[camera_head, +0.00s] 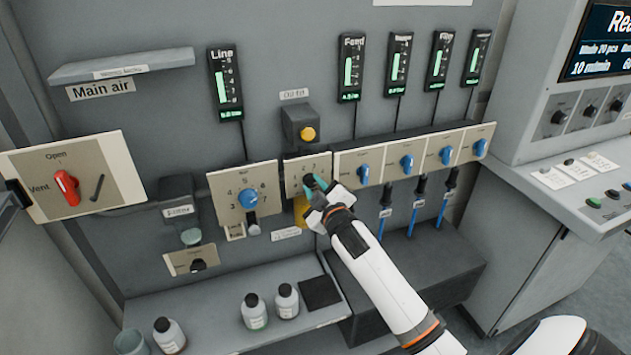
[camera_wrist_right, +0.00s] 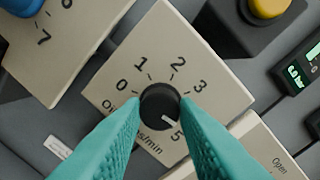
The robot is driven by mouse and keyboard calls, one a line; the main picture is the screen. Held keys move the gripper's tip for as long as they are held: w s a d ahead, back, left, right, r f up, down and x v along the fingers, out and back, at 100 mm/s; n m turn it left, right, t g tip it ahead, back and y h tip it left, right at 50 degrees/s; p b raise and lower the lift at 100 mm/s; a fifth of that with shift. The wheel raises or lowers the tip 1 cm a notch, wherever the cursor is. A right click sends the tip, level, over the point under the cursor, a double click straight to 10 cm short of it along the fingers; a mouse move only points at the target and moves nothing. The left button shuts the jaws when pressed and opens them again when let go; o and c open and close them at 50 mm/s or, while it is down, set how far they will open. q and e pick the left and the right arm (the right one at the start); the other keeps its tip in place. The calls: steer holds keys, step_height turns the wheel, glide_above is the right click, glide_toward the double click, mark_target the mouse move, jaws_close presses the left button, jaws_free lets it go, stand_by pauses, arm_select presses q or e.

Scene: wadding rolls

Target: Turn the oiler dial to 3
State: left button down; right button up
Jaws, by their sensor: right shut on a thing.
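The oiler dial (camera_wrist_right: 160,104) is a round black knob on a beige plate (camera_wrist_right: 113,72) in the right wrist view. The digits 0, 1, 2, 3 and 5 show around it; the place between 3 and 5 is covered by a finger. A short white mark on the knob points down-right, towards the 5. My right gripper (camera_wrist_right: 160,118) has its teal fingers shut on the knob, one on each side. In the head view the right gripper (camera_head: 318,184) reaches the oiler plate (camera_head: 292,167) and hides the knob.
A plate with a blue knob (camera_head: 249,198) is left of the oiler plate; several blue knobs (camera_head: 363,175) line the right. A yellow button (camera_head: 307,134) sits just above. Bottles (camera_head: 287,301) stand on the shelf below. A red vent handle (camera_head: 67,187) is far left.

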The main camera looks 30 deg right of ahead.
steer(key=n+p, duration=0.2)
steer(key=n, duration=0.3)
steer(key=shift+r+n+p, duration=0.1)
steer(key=shift+n+p, duration=0.2)
steer(key=n+p, duration=0.1)
steer(key=n, duration=0.4)
steer(key=shift+a+h+p, duration=0.1)
steer(key=shift+h+p, duration=0.2)
steer(key=shift+p, duration=0.05)
steer(key=o, duration=1)
steer(key=shift+c, duration=0.2)
